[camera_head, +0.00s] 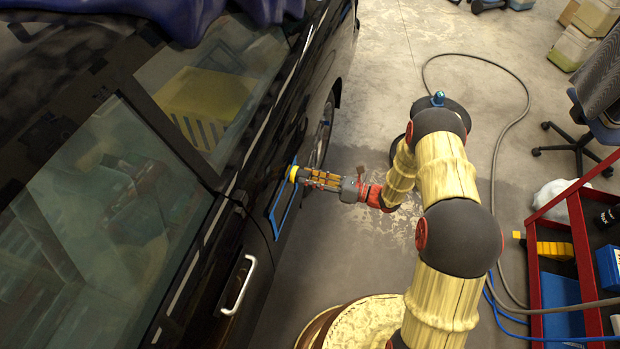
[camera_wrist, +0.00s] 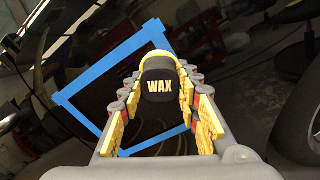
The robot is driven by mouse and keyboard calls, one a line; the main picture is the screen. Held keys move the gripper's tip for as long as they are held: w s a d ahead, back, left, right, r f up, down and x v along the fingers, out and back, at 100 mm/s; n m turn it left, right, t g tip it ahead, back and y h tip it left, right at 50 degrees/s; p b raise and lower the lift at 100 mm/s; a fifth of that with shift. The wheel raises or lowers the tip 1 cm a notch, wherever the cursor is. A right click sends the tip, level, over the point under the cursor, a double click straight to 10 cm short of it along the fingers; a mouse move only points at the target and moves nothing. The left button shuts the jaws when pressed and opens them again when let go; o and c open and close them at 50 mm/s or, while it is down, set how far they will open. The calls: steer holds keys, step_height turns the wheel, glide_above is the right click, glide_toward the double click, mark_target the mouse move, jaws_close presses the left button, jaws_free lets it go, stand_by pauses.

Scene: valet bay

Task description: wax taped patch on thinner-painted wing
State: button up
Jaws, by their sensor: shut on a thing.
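A blue tape outline (camera_head: 285,211) marks a patch on the side of the black car (camera_head: 262,262). In the wrist view the tape outline (camera_wrist: 97,80) frames dark glossy paint and sits tilted. My gripper (camera_head: 298,175) is shut on a wax applicator (camera_wrist: 159,84), a black piece lettered WAX with a yellow pad beyond it. The yellow pad end (camera_head: 293,174) faces the car at the taped patch. The pad's far face is hidden, so I cannot tell whether it touches the paint.
A white door handle (camera_head: 240,285) stands out from the car below the patch. A red cart (camera_head: 578,235) with bottles and boxes is at the right. A hose (camera_head: 520,85) lies on the floor. A wheeled chair (camera_head: 590,110) stands at upper right.

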stand_by(0.5)
steer(key=shift+s+a+p, duration=1.15)
steer(key=shift+s+a, duration=0.3)
steer(key=shift+s, duration=2.4)
steer(key=shift+s+a+p, duration=1.1)
steer(key=shift+s+a, duration=0.3)
steer(key=shift+s, duration=2.4)
steer(key=shift+w+d+b, duration=0.6)
steer(key=shift+w+d, duration=0.35)
steer(key=shift+w, duration=1.65)
steer(key=shift+w+d+b, duration=0.6)
steer(key=shift+w+d, duration=0.3)
steer(key=shift+w, duration=1.65)
steer(key=shift+w+d+b, duration=0.6)
steer(key=shift+w+d, duration=0.35)
steer(key=shift+w, duration=1.65)
steer(key=shift+s+a+f+b, duration=0.15)
steer(key=shift+f+b, duration=1.1)
steer(key=shift+f, duration=0.7)
steer(key=shift+s+d+f+b, duration=0.1)
steer(key=shift+f+b, duration=1.15)
steer(key=shift+f, duration=0.65)
